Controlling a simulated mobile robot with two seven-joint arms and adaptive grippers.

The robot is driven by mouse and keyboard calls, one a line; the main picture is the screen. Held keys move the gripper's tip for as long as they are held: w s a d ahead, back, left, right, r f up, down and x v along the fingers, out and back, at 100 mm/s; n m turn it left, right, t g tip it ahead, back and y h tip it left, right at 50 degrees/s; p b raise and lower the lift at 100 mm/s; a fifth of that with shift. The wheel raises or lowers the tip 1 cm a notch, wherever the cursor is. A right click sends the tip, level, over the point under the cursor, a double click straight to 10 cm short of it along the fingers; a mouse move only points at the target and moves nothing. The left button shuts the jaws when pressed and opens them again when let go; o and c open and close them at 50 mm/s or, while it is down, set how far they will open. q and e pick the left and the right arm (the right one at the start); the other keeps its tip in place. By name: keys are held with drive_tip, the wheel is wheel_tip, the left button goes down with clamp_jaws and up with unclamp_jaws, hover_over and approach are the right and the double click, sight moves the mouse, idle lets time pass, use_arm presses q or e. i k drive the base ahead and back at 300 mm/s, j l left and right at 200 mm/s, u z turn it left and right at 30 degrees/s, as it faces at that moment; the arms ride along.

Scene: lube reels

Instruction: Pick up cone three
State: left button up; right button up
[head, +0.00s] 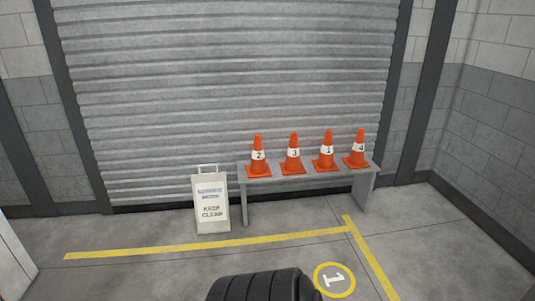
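Several orange cones with white numbered bands stand upright in a row on a grey bench (310,171). From left to right their bands read 2, 3, 1 and what looks like 4. Cone three (293,155) is second from the left, between cone two (258,157) and cone one (326,152). The rightmost cone (360,149) stands near the bench's right end. Neither of my grippers shows in the head view.
A white "KEEP CLEAR" sign (211,205) stands on the floor left of the bench. A ribbed roller shutter (220,80) is behind. Black tyres (262,286) are at the bottom centre. Yellow lines (205,246) and a yellow circle marked 1 (334,279) lie on open floor in front.

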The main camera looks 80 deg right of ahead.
sight(293, 165)
drive_tip(key=z, duration=3)
